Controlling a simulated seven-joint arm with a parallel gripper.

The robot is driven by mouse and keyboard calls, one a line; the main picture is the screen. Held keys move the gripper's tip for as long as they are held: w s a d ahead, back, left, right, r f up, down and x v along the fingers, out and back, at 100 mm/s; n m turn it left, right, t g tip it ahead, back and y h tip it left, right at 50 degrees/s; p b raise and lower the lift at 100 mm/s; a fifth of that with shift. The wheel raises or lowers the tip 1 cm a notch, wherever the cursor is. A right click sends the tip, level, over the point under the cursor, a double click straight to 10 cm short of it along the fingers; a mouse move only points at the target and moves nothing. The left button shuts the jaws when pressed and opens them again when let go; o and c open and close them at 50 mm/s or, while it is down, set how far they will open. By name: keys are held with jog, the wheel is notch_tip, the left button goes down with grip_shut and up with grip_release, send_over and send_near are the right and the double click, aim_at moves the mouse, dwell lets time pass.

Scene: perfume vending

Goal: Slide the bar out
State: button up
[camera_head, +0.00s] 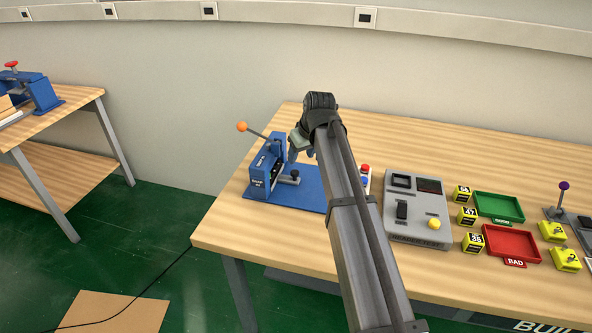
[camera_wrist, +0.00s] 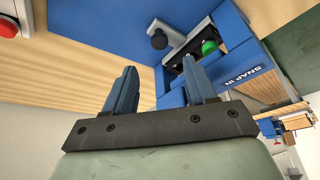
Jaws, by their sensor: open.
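A blue press-like fixture (camera_head: 264,172) marked "SNAP IN" stands on a blue base plate at the table's left end. It has a lever with an orange ball (camera_head: 242,127). A black knob (camera_head: 295,174) sits low on its right side. In the wrist view the black knob (camera_wrist: 157,39) is joined to a grey bar (camera_wrist: 190,43) that runs to the blue body, beside a green round part (camera_wrist: 209,47). My gripper (camera_wrist: 160,75) is open, its two blue fingers apart with nothing visible between them. In the head view my gripper (camera_head: 301,152) is just above the fixture, partly hidden by my arm.
Right of my arm are a grey control box (camera_head: 416,207), several yellow blocks (camera_head: 467,216), a green tray (camera_head: 520,217) and a red tray (camera_head: 533,257). Another table (camera_head: 75,107) stands at left.

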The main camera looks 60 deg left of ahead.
aim_at(295, 172)
jog(key=x, duration=0.9)
jog(key=shift+f, duration=0.2)
grip_shut()
dwell(0.4)
